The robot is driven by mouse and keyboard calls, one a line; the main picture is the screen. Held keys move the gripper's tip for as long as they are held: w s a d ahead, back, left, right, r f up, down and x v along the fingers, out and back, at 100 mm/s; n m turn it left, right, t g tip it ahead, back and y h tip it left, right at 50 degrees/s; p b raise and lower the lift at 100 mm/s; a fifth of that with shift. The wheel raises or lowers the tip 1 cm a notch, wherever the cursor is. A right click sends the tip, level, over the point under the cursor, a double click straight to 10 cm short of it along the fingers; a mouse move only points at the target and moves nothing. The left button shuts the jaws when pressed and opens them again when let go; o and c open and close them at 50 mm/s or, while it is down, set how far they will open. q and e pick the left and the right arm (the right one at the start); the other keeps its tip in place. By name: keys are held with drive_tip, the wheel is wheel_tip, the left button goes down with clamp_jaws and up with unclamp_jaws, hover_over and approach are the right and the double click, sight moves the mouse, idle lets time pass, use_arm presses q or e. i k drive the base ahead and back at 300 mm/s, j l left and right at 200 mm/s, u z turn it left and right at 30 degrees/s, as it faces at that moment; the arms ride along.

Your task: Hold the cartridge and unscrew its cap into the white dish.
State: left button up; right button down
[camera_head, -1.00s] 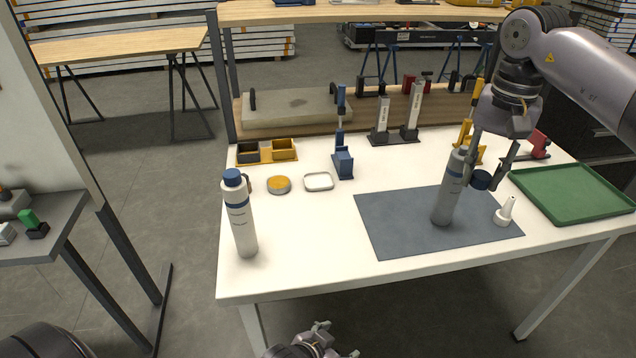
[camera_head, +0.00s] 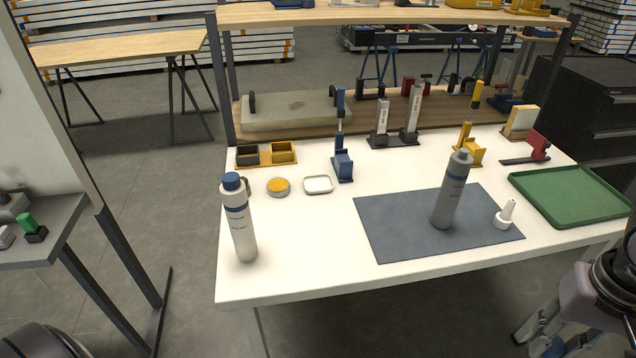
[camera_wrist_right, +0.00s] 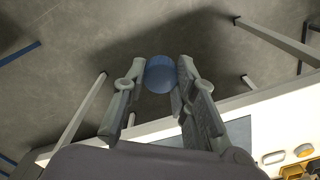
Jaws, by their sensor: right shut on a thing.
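The grey cartridge (camera_head: 450,195) stands upright on the dark mat, with no cap on its grey neck. My right gripper (camera_head: 545,343) is low at the bottom right of the head view, off the table's front edge. In the right wrist view it is shut on a blue cap (camera_wrist_right: 160,75), held between its fingertips over the floor. The white dish (camera_head: 318,184) lies left of the mat and looks empty. A second cartridge (camera_head: 239,222), with its blue cap on, stands at the table's front left. My left gripper is out of view.
A white nozzle (camera_head: 506,215) stands on the mat's right side. A green tray (camera_head: 570,212) lies at the right. A round yellow-topped tin (camera_head: 278,187), a blue tool (camera_head: 342,160) and yellow bins (camera_head: 268,154) are near the dish. The front middle of the table is clear.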

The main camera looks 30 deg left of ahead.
sight(459, 166)
drive_tip(key=i+j+u, duration=0.15)
drive_tip(key=i, duration=0.25)
drive_tip(key=i+j+u, duration=0.1)
drive_tip(key=i+j, duration=0.15)
drive_tip(key=i, duration=0.15)
